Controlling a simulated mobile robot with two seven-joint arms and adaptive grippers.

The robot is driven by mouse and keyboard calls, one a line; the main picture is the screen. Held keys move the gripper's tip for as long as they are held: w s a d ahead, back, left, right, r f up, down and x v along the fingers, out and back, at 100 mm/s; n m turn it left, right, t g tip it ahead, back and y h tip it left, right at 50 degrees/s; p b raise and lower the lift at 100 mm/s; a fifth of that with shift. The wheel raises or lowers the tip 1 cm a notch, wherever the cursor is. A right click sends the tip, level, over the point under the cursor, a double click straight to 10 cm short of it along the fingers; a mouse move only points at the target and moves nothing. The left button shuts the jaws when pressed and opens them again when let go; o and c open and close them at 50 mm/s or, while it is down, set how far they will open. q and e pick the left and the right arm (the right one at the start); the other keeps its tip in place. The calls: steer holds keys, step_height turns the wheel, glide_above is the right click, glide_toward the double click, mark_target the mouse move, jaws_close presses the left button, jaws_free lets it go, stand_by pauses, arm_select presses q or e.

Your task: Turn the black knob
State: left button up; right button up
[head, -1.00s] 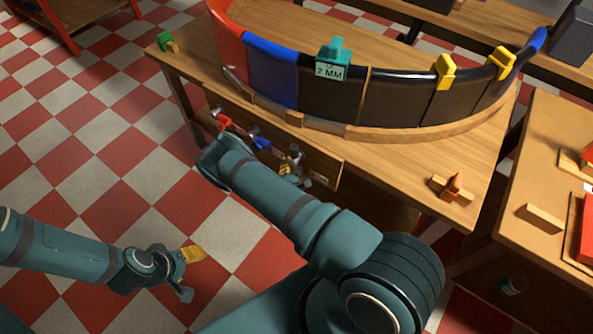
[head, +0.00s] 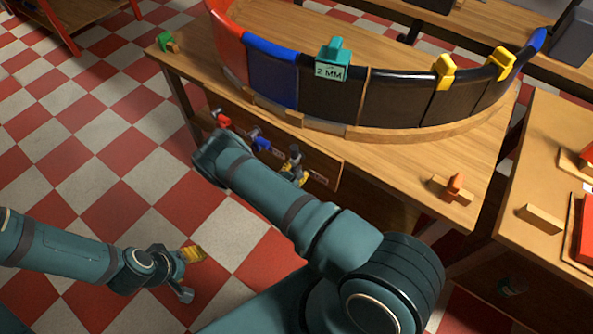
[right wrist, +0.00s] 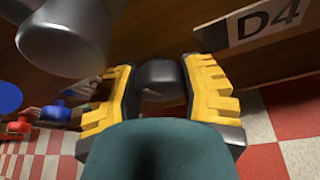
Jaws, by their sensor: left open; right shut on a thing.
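The black knob (right wrist: 160,78) sits on the wooden front panel, between the yellow-padded fingers of my right gripper (right wrist: 160,92) in the right wrist view. The gripper is shut on it, with a finger on each side. In the head view my right gripper (head: 293,173) is at the panel's right part, partly hidden by my own arm. The knob cannot be made out clearly there. My left gripper (head: 189,262) is open and empty over the checkered floor at the lower left, away from the panel.
A grey cylindrical part (right wrist: 62,35) stands close beside the knob. A red knob (head: 222,118) and a blue knob (head: 260,141) are further left on the panel. A D4 label (right wrist: 264,22) is to the right. The wooden workbench (head: 400,160) carries a curved, coloured duct wall (head: 330,95).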

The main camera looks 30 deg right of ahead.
steer(key=n+g+h, duration=0.1)
steer(key=n+g, duration=0.2)
steer(key=n, duration=0.1)
steer(key=shift+w, duration=0.1)
steer(key=n+g, duration=0.1)
steer(key=n, duration=0.1)
steer(key=n+g+h, duration=0.1)
steer(key=n, duration=0.1)
steer(key=shift+h, duration=0.3)
stand_by(0.5)
steer(key=o, duration=1.2)
steer(key=v, duration=1.2)
